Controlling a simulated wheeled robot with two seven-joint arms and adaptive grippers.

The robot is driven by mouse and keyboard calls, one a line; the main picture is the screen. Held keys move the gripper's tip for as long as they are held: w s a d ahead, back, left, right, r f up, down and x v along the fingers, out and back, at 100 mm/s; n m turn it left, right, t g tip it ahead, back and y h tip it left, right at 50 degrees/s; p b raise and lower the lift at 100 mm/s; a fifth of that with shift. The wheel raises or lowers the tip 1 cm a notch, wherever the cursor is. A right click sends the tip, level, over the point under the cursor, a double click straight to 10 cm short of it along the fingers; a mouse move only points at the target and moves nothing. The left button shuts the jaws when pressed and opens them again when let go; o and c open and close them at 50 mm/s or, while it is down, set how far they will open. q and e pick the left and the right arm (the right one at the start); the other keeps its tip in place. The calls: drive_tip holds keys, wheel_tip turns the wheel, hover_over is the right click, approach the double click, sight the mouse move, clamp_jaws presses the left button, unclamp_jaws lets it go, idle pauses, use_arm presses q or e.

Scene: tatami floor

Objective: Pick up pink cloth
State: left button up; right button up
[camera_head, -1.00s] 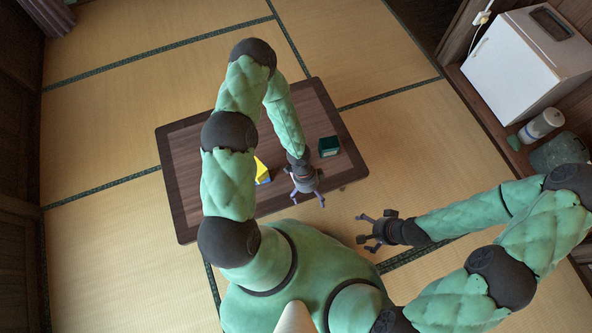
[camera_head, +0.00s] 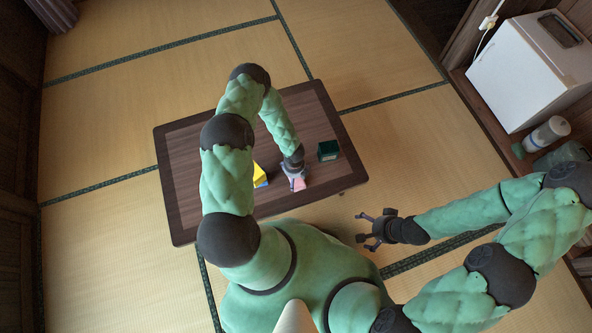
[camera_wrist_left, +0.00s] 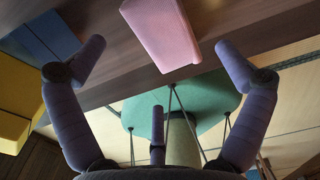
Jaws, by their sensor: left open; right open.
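The pink cloth (camera_wrist_left: 160,35) looks like a folded, flat-sided block on the table near its edge in the left wrist view. A small pink patch of it (camera_head: 299,184) shows in the head view beside my left gripper. My left gripper (camera_wrist_left: 161,50) is open, its fingers spread either side of the cloth with space around it. In the head view the left gripper (camera_head: 295,172) is low over the table, its fingers largely hidden. My right gripper (camera_head: 370,230) is open and empty over the tatami, right of the table.
The dark wooden table (camera_head: 185,200) carries a yellow item (camera_head: 259,174), a blue item (camera_wrist_left: 45,38) and a dark green box (camera_head: 328,150). The box is right of my left gripper. A white fridge (camera_head: 530,70) stands at the upper right. Open tatami surrounds the table.

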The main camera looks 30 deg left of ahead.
sight(299, 184)
use_arm(q)
drive_tip(key=shift+a+f+b, duration=0.1)
drive_tip(key=shift+f+b, duration=1.25)
drive_tip(key=shift+f, duration=1.45)
drive_tip(key=c, duration=1)
